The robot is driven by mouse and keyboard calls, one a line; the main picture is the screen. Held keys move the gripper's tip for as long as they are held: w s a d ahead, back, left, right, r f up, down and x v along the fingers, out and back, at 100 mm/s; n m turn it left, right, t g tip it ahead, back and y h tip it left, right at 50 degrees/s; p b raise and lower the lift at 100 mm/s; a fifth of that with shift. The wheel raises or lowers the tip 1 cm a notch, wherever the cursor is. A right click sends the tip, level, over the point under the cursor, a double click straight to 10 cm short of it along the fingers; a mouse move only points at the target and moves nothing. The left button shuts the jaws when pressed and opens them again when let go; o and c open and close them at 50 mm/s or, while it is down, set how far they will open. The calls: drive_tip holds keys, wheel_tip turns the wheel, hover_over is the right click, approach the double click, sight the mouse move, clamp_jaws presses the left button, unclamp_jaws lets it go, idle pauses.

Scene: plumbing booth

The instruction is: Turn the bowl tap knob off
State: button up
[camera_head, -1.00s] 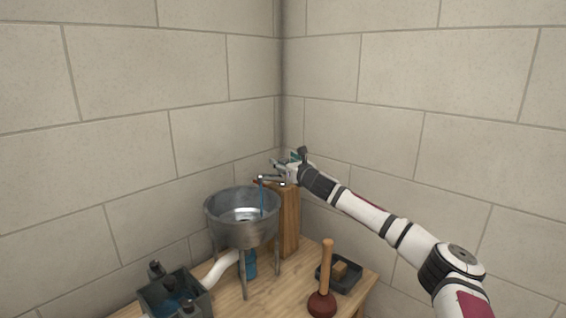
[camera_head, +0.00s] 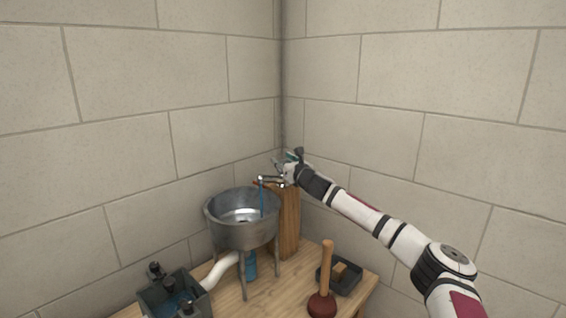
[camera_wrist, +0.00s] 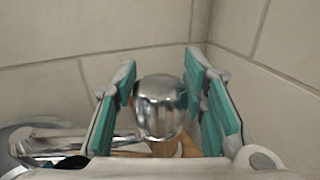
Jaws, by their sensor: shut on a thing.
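The bowl tap knob (camera_wrist: 160,104) is a shiny chrome cap between the two green-padded fingers of my gripper (camera_wrist: 163,92) in the wrist view. In the head view my gripper (camera_head: 282,164) is at the top of the wooden post (camera_head: 288,220), and the knob is hard to make out there. My gripper is shut on the knob. The tap spout (camera_head: 270,180) reaches left over the metal bowl (camera_head: 240,226). A thin blue stream of water (camera_head: 262,200) runs from the spout into the bowl.
The bowl stands on legs on a wooden table (camera_head: 232,300) in the wall corner. A plunger (camera_head: 322,300) and a dark tray with a brown block (camera_head: 340,272) are at right. A dark container (camera_head: 150,300) with water is at front left. Walls stand close behind the tap.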

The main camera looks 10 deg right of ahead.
drive_tip(key=shift+a+h, duration=0.1)
drive_tip(key=shift+h, duration=0.2)
drive_tip(key=shift+m+h+p, duration=0.35)
drive_tip(key=shift+m+h, duration=0.35)
drive_tip(key=shift+h, duration=0.1)
drive_tip(key=shift+m+h, duration=2)
drive_tip(key=shift+h, duration=1.1)
drive_tip(key=shift+d, duration=0.2)
drive_tip(key=o, duration=1.2)
drive_tip(key=v, duration=1.2)
drive_tip(key=shift+a+f, duration=0.1)
drive_tip(key=shift+f, duration=0.05)
